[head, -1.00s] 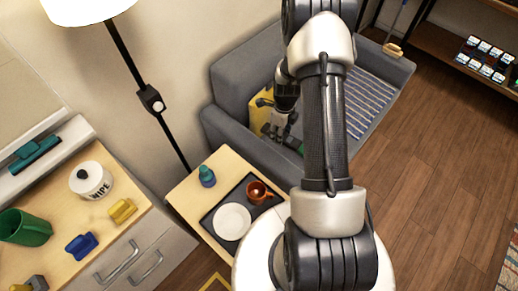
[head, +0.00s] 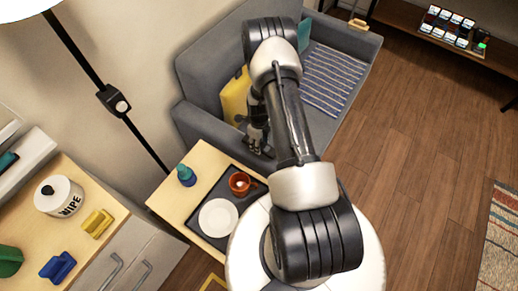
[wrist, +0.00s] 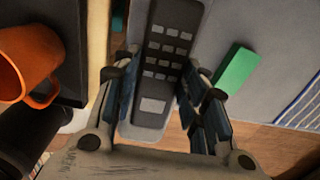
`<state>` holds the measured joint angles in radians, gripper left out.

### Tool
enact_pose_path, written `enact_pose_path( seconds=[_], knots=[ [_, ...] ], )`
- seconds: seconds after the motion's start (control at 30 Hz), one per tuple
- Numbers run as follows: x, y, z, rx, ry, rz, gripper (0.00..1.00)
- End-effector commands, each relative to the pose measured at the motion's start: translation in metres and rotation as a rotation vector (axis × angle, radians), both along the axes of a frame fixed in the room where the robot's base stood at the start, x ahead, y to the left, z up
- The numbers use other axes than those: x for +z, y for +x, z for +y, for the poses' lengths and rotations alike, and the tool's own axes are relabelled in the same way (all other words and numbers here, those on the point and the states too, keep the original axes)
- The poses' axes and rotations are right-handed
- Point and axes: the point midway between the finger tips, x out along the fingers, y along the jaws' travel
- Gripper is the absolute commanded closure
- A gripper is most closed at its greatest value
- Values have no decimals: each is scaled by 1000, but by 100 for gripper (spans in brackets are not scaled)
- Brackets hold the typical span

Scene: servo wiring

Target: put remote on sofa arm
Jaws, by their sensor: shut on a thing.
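The grey sofa (head: 215,75) stands against the wall in the head view. Its near arm (head: 196,122) runs beside the side table. My gripper (head: 257,140) is over or close to the front part of this arm. A grey surface shows below the remote in the wrist view; I cannot tell whether the remote touches it. The remote cannot be made out in the head view.
A yellow cushion (head: 235,95) and striped cloth (head: 335,78) are on the sofa. A green block (wrist: 237,70) lies right of the remote.

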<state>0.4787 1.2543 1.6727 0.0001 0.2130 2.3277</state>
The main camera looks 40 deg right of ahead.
Motion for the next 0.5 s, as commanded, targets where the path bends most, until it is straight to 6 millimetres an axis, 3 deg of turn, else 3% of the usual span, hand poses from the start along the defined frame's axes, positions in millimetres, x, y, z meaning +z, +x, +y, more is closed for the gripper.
enact_pose_path(
  seconds=[0.27, 0.5],
  knots=[
    [-39, -1, 1, 0, 1, 3, 86],
    [-40, 0, 0, 0, 0, 0, 86]
  ],
)
